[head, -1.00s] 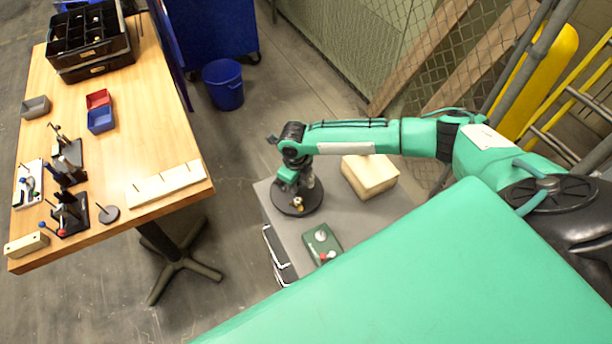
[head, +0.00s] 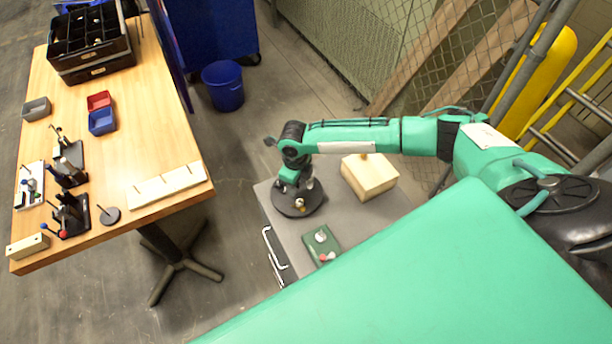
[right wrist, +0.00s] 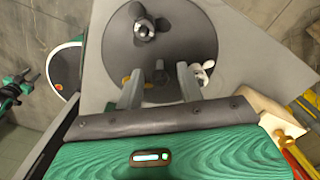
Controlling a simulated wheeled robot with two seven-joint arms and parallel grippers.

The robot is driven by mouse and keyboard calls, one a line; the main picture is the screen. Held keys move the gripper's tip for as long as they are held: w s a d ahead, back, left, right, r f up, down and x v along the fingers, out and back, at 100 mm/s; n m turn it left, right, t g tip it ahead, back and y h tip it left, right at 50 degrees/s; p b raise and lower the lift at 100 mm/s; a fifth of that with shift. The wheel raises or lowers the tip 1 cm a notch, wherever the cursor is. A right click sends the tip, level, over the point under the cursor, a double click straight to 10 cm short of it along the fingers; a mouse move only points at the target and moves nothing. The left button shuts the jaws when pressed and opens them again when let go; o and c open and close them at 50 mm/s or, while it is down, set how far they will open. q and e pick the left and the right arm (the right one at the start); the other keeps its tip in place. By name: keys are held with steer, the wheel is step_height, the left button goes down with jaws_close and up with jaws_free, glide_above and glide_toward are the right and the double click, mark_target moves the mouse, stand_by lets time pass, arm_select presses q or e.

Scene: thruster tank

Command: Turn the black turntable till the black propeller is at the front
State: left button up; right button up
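The black turntable (head: 290,207) lies flat on the grey top of a cabinet; it also shows in the right wrist view (right wrist: 190,45). The black propeller (right wrist: 146,24) is on it, at the upper middle of the right wrist view, beyond my fingertips. A white propeller (right wrist: 206,72) and a brass-coloured piece (right wrist: 126,81) sit near the disc's lower edge. My right gripper (head: 297,188) is low over the turntable. Its two fingers (right wrist: 160,85) stand apart, with a dark upright knob (right wrist: 160,72) between them; contact is unclear. My left gripper is not recognisable in either view.
A pale wooden block (head: 370,178) stands behind the turntable, and a green box (head: 321,243) with knobs stands in front. The cabinet's edge is close on the left. A wooden table (head: 150,130) with parts stands farther left, across a floor gap.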

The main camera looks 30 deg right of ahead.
steer(key=shift+r+p, duration=3.1)
steer(key=shift+r, duration=0.95)
